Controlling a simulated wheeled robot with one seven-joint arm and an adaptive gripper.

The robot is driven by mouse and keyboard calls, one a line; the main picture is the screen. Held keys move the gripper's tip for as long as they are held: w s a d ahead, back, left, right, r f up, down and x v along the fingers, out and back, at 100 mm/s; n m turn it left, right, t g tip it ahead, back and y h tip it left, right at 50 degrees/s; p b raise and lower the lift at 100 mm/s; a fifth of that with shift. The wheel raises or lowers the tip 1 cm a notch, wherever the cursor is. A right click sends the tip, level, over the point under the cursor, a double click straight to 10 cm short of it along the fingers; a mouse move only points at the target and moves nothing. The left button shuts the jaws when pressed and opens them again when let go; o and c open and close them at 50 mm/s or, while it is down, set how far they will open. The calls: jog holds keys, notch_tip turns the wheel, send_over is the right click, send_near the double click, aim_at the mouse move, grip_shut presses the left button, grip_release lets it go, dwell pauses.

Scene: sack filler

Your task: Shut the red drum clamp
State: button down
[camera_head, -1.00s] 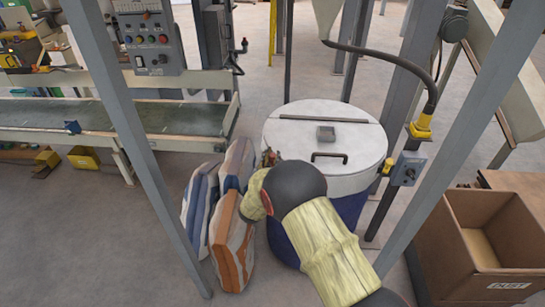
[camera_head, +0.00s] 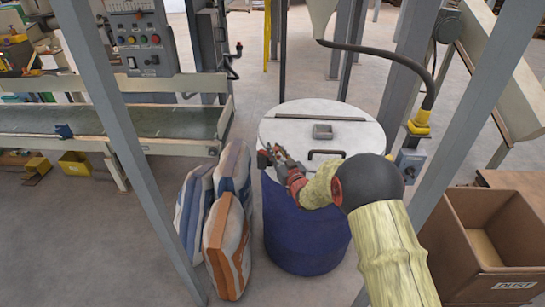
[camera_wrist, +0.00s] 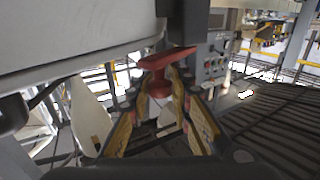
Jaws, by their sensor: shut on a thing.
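The blue drum (camera_head: 300,235) stands upright under its round white lid (camera_head: 350,137), which has a dark handle and a small grey box on top. The red drum clamp (camera_wrist: 160,62) shows in the wrist view just below the lid's rim, between my padded fingers. My gripper (camera_head: 270,156) is at the lid's left front edge in the head view, and it also shows in the wrist view (camera_wrist: 163,95). It is shut on the red clamp. In the head view I cannot tell the clamp apart from my gripper.
Striped sacks (camera_head: 228,245) stand close to the drum's left. Grey frame posts (camera_head: 125,140) rise on both sides. A hose (camera_head: 405,65) runs behind the lid to the right. An open cardboard dust box (camera_head: 490,235) is at right.

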jog(key=w+n+g+y, duration=0.1)
jog(key=y, duration=0.1)
jog(key=d+n+g+y, duration=0.1)
jog(key=shift+w+n+y, duration=0.35)
jog(key=shift+n+y, duration=0.05)
jog(key=shift+w+a+n+g+y+p, duration=0.1)
jog(key=shift+w+n+g+y+p, duration=0.15)
jog(key=shift+n+g+y, duration=0.35)
jog(key=shift+w+n+g+y+p, duration=0.15)
jog(key=shift+w+n+g+y, duration=0.1)
jog(key=shift+n+g+y, duration=0.35)
jog(key=c, duration=1.6)
grip_release()
jog(key=v, duration=1.2)
jog(key=shift+w+r, duration=0.1)
jog(key=shift+r, duration=0.05)
